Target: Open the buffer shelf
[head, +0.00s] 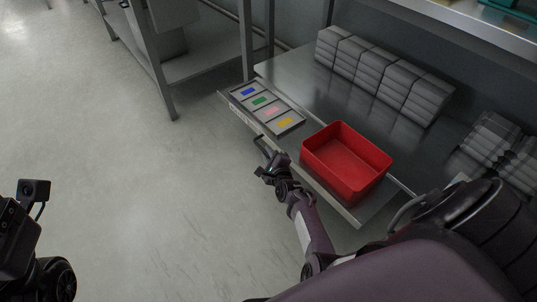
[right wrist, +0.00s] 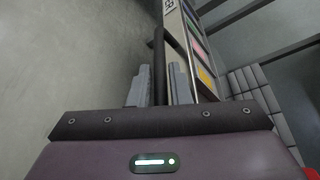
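The buffer shelf (head: 238,107) is a flat grey tray with blue, green, pink and yellow labelled compartments. It juts out past the front edge of the steel table in the head view. A dark bar handle (head: 261,146) is on its front; the handle also shows in the right wrist view (right wrist: 158,50). My right gripper (head: 268,172) is at this handle. In the right wrist view its two grey fingers (right wrist: 160,85) are closed around the bar. Part of my left arm shows at the lower left of the head view; its fingertips are not clear.
A red bin (head: 345,187) stands just right of the labelled compartments. Stacks of grey packs (head: 385,78) stand at the back of the steel table (head: 300,75). Another metal rack (head: 165,85) stands at the upper left. The floor to the left is clear.

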